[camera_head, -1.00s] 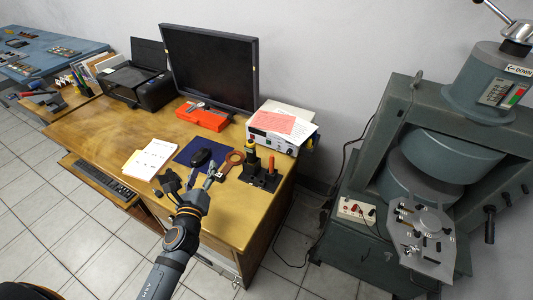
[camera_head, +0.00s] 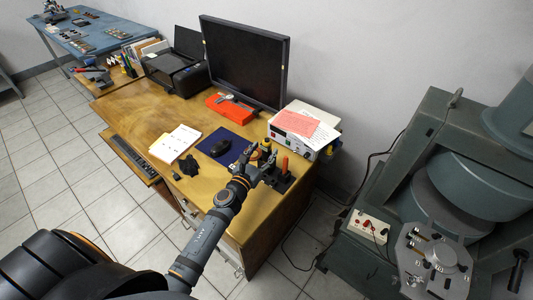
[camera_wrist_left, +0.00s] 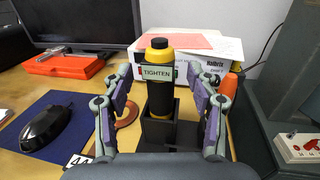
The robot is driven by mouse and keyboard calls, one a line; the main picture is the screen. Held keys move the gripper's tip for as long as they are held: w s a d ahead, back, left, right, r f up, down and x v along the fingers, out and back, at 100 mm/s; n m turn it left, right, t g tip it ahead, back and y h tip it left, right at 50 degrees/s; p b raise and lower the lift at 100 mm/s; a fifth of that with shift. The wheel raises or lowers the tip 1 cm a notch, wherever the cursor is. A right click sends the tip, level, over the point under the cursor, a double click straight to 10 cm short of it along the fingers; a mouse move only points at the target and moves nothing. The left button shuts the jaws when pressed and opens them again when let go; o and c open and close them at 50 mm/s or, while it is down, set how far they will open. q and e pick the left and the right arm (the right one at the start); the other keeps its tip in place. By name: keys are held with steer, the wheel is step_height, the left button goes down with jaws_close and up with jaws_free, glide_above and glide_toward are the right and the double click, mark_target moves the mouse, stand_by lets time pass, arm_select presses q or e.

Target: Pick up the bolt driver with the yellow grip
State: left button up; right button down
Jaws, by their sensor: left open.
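The bolt driver (camera_wrist_left: 160,88) stands upright in a black holder (camera_wrist_left: 158,132) in the left wrist view. It has a yellow top, a "TIGHTEN" label and a dark body with a yellow band. In the head view the driver's yellow top (camera_head: 266,142) shows just beyond my left gripper (camera_head: 258,160). My left gripper, also in the left wrist view (camera_wrist_left: 161,84), is open, with one finger on each side of the driver. A gap shows on both sides. My right gripper is in neither view.
A red-handled tool (camera_wrist_left: 229,87) stands right of the driver, close to the right finger. A mouse (camera_head: 220,148) lies on a blue mat (camera_head: 213,135) at left. A white instrument box (camera_head: 285,141) with papers stands behind. A monitor (camera_head: 243,62) stands at the back.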

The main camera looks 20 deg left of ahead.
arm_select(q)
steer(key=w, duration=0.3)
steer(key=shift+d+f, duration=0.15)
steer(key=shift+f, duration=0.05)
steer(key=shift+w, duration=0.2)
steer(key=shift+s, duration=0.2)
steer(key=shift+c, duration=1.2)
steer(key=c, duration=0.5)
jaws_close()
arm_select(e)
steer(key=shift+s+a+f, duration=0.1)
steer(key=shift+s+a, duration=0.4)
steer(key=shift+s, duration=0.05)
